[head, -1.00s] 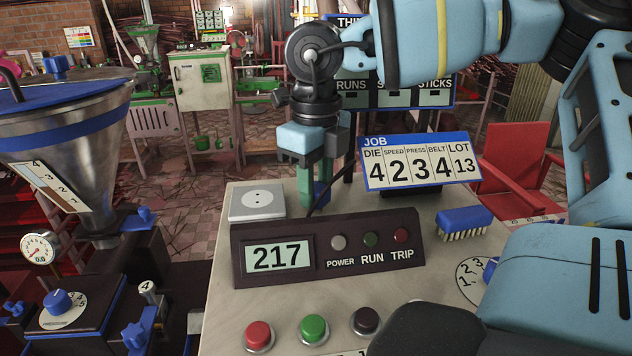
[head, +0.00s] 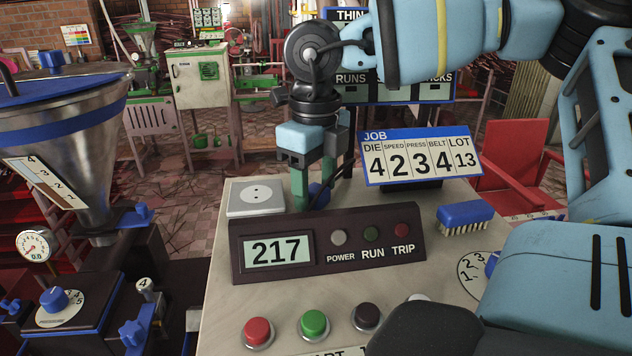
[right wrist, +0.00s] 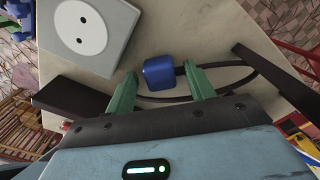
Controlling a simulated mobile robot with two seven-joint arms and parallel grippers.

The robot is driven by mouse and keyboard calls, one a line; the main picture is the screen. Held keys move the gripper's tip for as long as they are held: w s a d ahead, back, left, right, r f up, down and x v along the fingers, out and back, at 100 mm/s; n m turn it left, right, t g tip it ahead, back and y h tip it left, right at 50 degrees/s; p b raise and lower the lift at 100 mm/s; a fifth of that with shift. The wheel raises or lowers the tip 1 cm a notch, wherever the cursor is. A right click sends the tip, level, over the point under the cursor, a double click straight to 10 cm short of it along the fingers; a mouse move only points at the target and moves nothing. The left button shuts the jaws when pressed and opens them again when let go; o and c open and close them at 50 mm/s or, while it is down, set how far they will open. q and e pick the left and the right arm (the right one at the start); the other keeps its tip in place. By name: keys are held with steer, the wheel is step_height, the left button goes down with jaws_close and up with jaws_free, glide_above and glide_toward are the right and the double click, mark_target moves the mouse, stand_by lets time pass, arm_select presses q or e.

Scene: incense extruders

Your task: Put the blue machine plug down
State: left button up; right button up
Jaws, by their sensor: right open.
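The blue plug (right wrist: 159,73) rests on the console top (head: 280,308), with a dark cord running off to the right in the right wrist view. In the head view the plug (head: 319,195) shows partly behind the green fingers. My right gripper (head: 314,190) is open, pointing down, its green fingertips (right wrist: 163,88) spread on either side of the plug. The socket (right wrist: 92,32) is a pale box with two round holes, apart from the plug; in the head view it (head: 256,198) stands left of the gripper. My left gripper is out of view.
The dark display panel (head: 325,243) reading 217 stands just in front of the gripper. A job board (head: 420,158) and a blue brush (head: 465,216) are to the right. Red, green and dark buttons (head: 314,324) line the front. A steel hopper (head: 75,150) stands at left.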

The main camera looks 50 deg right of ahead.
mark_target(316, 187)
step_height(316, 187, up, 13)
stand_by(0.4)
steer(key=shift+f, duration=0.1)
stand_by(0.4)
